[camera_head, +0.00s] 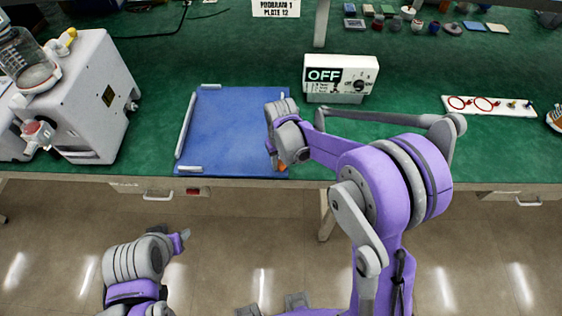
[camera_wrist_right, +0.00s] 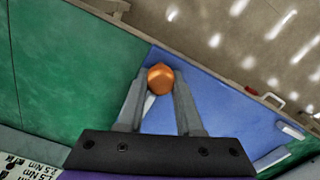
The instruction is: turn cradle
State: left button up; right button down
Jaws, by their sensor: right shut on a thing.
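A flat blue board (camera_head: 230,125) with pale bars along its left side and at its corners lies on the green bench, at the front edge. My right gripper (camera_head: 279,158) is over its right front corner, with its fingers mostly hidden by the wrist in the head view. In the right wrist view the gripper (camera_wrist_right: 158,90) is shut on a round orange knob (camera_wrist_right: 160,76), above the blue board (camera_wrist_right: 215,95). A bit of the orange knob shows in the head view (camera_head: 283,168). My left gripper (camera_head: 180,241) is low, off the bench, and its jaws are unclear.
A white machine (camera_head: 85,95) with a clear canister (camera_head: 27,62) stands at the left. A white box reading OFF (camera_head: 340,77) stands behind the board. A white strip with red rings (camera_head: 490,105) lies at the right. The bench between box and strip is clear.

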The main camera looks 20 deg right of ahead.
jog(key=shift+a, duration=0.15)
jog(key=shift+s+a, duration=0.2)
jog(key=shift+a, duration=0.05)
pick_arm(q)
notch_tip(320, 180, down, 5)
jog(key=s+b, duration=0.2)
jog(key=b, duration=0.2)
pick_arm(e)
jog(key=s+a+m, duration=0.2)
jog(key=a+m, duration=0.7)
jog(key=a, duration=1)
jog(key=w+a+m+p, duration=0.1)
jog(key=w+a+m, duration=0.1)
jog(key=w+a, duration=0.1)
jog(key=w+a+m+p, duration=0.1)
jog(key=w+a+m, duration=0.2)
jog(key=a, duration=0.3)
jog(key=w+a+m+p, duration=0.1)
jog(key=w+a+m, duration=0.2)
jog(key=w+a, duration=0.2)
jog(key=shift+r, duration=0.1)
jog(key=shift+w+a+m, duration=0.4)
jog(key=shift+w+m, duration=0.1)
jog(key=shift+w, duration=0.15)
pick_arm(q)
jog(key=r, duration=0.1)
jog(key=w+r, duration=0.1)
jog(key=r, duration=0.2)
jog(key=shift+w+r+p, duration=0.3)
